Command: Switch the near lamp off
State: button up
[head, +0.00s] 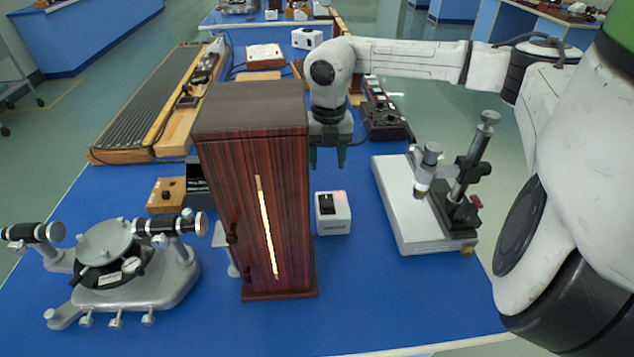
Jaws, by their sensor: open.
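The near lamp is a tall dark wooden housing (222,220) on the blue bench, with a bright glowing vertical slit (267,228) in its front face. Just right of it stands a small white box (335,222) with a black rocker switch on it and a reddish glow at its upper right. My gripper (327,164) points down, open, with dark green fingers apart and nothing seen between them. It appears above and behind the white box, close to the housing's right side. The gap to the switch cannot be judged exactly.
A grey spectrometer (110,258) stands at the left front. A microscope-like stand on a pale base (412,215) is on the right. A long ribbed wooden apparatus (150,105) lies at the back left. Another white box (307,38) is far back. Blue bench surface is bare in front of the switch box.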

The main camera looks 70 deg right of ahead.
aim_at(326, 197)
notch_tip(326, 197, down, 10)
jog(key=shift+f+p, duration=0.1)
jog(key=shift+p, duration=0.5)
